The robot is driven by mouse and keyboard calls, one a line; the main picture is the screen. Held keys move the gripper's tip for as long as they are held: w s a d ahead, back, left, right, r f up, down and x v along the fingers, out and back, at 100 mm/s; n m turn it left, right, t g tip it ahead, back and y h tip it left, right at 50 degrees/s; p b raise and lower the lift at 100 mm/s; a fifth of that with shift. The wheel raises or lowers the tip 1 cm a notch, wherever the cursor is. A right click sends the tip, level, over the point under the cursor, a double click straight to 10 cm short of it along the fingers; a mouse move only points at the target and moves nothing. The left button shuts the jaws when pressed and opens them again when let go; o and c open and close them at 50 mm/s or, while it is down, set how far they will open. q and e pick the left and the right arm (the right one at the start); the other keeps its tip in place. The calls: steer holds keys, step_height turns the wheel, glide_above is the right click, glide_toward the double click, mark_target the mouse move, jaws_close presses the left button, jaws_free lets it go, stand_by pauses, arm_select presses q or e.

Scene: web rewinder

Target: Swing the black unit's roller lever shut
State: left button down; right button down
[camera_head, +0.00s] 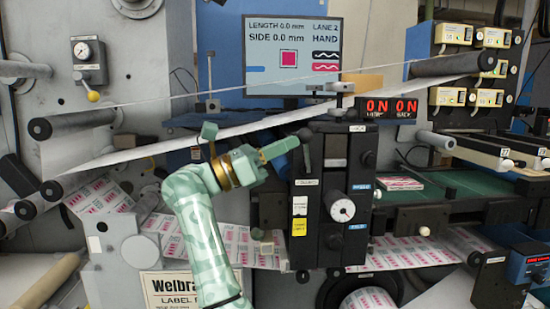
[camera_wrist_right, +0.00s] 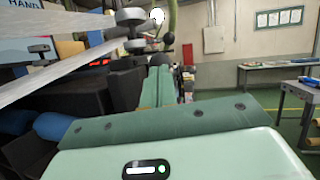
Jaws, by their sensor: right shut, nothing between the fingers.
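The black unit (camera_head: 334,205) stands right of centre in the head view, with a white dial on its front. A dark lever with a round knob (camera_head: 305,134) rises at its upper left; I take it to be the roller lever. My right gripper (camera_head: 292,145) is green, its fingers shut and empty, pointing right. Its tips are close to the lever just below the knob; I cannot tell whether they touch. In the right wrist view the shut fingers (camera_wrist_right: 157,80) point away, with a dark round knob (camera_wrist_right: 167,38) just beyond the tips. My left gripper is not in view.
A white web (camera_head: 220,132) runs slantwise above my right forearm to rollers (camera_head: 75,123) at the left. A screen (camera_head: 292,55) and a red-lit display (camera_head: 391,107) stand behind the unit. Printed label web (camera_head: 250,247) passes low behind my arm. A green bed (camera_head: 460,186) lies right.

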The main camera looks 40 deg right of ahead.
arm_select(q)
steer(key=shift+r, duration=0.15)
arm_select(e)
steer(key=shift+s+d+r+y, duration=0.5)
steer(key=shift+s+d+r, duration=0.05)
steer(key=shift+d, duration=0.1)
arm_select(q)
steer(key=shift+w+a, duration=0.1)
